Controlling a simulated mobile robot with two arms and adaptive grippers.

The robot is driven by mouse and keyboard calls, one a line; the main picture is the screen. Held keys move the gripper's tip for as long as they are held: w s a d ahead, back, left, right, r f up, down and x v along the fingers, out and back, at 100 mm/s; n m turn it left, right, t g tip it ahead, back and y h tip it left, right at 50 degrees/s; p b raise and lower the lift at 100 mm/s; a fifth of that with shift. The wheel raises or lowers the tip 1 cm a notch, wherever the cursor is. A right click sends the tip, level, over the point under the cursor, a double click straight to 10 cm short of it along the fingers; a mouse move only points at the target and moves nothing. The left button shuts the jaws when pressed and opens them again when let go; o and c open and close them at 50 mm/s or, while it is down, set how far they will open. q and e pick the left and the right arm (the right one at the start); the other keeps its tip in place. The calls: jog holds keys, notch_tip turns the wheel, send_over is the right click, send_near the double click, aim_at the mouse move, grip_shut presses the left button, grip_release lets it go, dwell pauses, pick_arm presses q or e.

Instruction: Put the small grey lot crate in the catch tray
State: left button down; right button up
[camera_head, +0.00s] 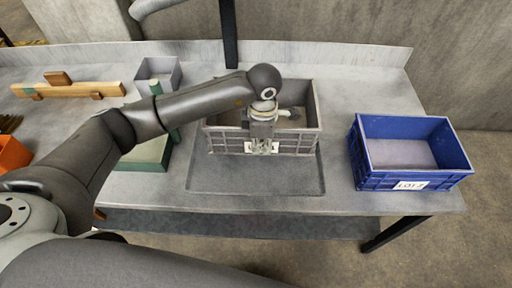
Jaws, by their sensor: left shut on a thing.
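The grey lot crate (303,143) is an open box with a white label on its front wall. It is upright over the back part of the catch tray (256,182), a shallow dark grey tray on the bench. I cannot tell whether the crate rests in the tray or hangs just above it. My left gripper (262,147) points down at the middle of the crate's front wall and is shut on it, covering part of the label. My arm crosses above the crate's left side and hides part of its inside. My right gripper is not in view.
A blue crate (371,181) with a label stands on the right end of the bench (345,202). A green-based stand (150,154), a small grey bin (146,70), a wooden beam (70,90) and an orange box (11,155) are at left. A dark post rises behind.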

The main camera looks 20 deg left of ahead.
pick_arm(q)
jog(key=shift+w+a+f, duration=0.35)
jog(key=shift+a+f, duration=0.3)
jog(key=shift+f, duration=0.15)
jog(key=f, duration=0.1)
jog(key=f+p, duration=0.1)
jog(key=f, duration=0.1)
jog(key=shift+a+f, duration=0.25)
jog(key=shift+f, duration=0.1)
jog(key=shift+w, duration=0.1)
jog(key=shift+f, duration=0.2)
jog(key=c, duration=1.6)
grip_release()
jog(key=shift+r, duration=0.1)
